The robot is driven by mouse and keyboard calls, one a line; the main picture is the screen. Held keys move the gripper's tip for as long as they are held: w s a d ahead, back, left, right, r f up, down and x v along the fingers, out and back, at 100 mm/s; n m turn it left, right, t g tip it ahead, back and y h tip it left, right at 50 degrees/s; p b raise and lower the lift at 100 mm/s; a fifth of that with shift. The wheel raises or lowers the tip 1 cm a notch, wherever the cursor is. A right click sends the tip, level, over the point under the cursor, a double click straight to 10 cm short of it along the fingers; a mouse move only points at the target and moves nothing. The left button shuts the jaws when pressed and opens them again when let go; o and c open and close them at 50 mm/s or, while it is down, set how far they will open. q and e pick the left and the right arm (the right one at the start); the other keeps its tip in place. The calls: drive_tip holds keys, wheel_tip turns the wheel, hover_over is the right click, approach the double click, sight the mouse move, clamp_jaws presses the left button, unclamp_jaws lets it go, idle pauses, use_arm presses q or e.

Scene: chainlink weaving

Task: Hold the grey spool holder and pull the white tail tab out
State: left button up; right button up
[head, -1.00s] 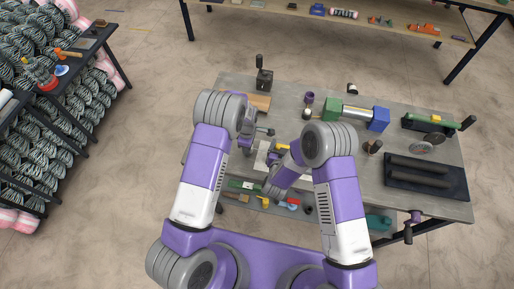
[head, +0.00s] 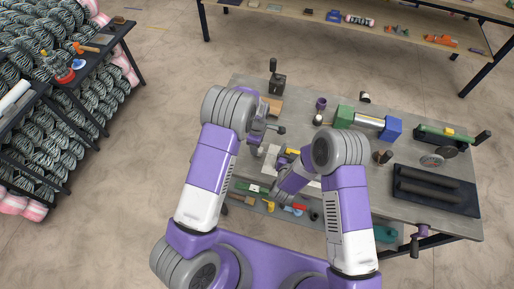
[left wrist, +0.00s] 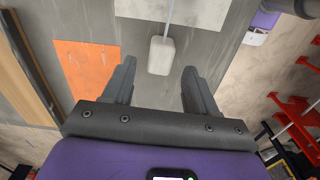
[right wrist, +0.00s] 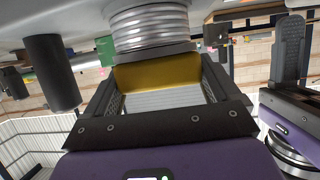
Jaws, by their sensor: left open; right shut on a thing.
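The white tail tab (left wrist: 161,55) hangs on a thin pale strand that runs to the top of the left wrist view. My left gripper (left wrist: 160,88) is open, its fingers on either side of and short of the tab, not touching it. My right gripper (right wrist: 163,85) is shut on a yellow part (right wrist: 158,72). A grey ribbed spool-like body (right wrist: 150,25) sits directly beyond that part; I cannot tell whether they are joined as the spool holder. In the head view my arms hide most of the work spot; a yellow piece (head: 292,152) shows between them.
The grey workbench (head: 330,200) carries a green and blue roller stand (head: 368,122), a dark tray with rods (head: 436,188) and a dark crank block (head: 276,82). An orange sheet (left wrist: 88,75) lies near the tab.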

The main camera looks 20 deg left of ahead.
use_arm(q)
wheel_tip(320, 180, up, 8)
use_arm(e)
drive_tip(key=shift+a, duration=0.1)
use_arm(q)
drive_tip(key=shift+r, duration=0.1)
